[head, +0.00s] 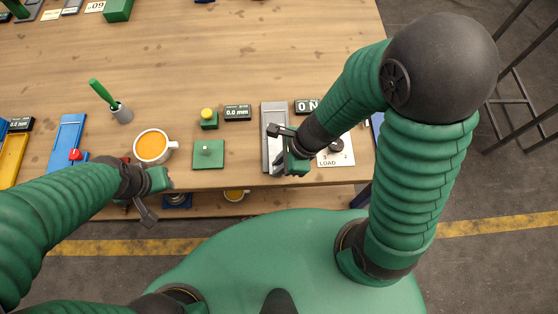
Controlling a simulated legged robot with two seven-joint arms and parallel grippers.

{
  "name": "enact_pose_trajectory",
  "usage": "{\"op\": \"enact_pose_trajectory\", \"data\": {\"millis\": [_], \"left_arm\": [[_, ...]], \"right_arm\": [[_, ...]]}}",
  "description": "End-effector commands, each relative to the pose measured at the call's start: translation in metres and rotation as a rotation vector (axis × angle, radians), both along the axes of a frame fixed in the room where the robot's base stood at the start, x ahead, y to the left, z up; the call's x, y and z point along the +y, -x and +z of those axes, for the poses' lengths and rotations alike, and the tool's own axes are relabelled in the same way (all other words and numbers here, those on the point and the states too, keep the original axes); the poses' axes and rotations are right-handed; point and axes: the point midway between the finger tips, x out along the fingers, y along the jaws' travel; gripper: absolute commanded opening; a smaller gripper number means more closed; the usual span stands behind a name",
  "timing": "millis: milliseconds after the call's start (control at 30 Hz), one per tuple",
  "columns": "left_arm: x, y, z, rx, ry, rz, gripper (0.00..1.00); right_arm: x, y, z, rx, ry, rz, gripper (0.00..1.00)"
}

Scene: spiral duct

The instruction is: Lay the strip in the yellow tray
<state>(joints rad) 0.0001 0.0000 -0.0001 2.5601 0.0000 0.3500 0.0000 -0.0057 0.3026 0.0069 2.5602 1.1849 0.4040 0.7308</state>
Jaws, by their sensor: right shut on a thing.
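The yellow tray (12,160) lies at the far left of the bench, partly cut off by the picture edge. My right gripper (283,162) is shut at the front end of a grey metal holder (272,118), near the bench's front edge. The strip is mostly hidden by the jaws, so I cannot make out its shape or whether it touches the holder. My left gripper (158,198) is open and empty at the bench's front edge, just below the orange-filled cup. It is well to the right of the yellow tray.
A green block (208,155) and a yellow button (208,114) stand mid-bench. The bench's back middle (230,50) is clear.

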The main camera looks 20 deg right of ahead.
Motion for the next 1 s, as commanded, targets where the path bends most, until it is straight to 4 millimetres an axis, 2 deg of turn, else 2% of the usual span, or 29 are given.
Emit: {"op": "enact_pose_trajectory", "data": {"millis": [700,1000], "left_arm": [[0.000,0.000,0.069,0.000,0.000,0.000,0.36],[0.000,0.000,0.068,0.000,0.000,0.000,0.36]], "right_arm": [[0.000,-0.001,0.070,0.000,0.000,0.001,0.00],[0.000,-0.001,0.069,0.000,0.000,0.000,0.00]]}}
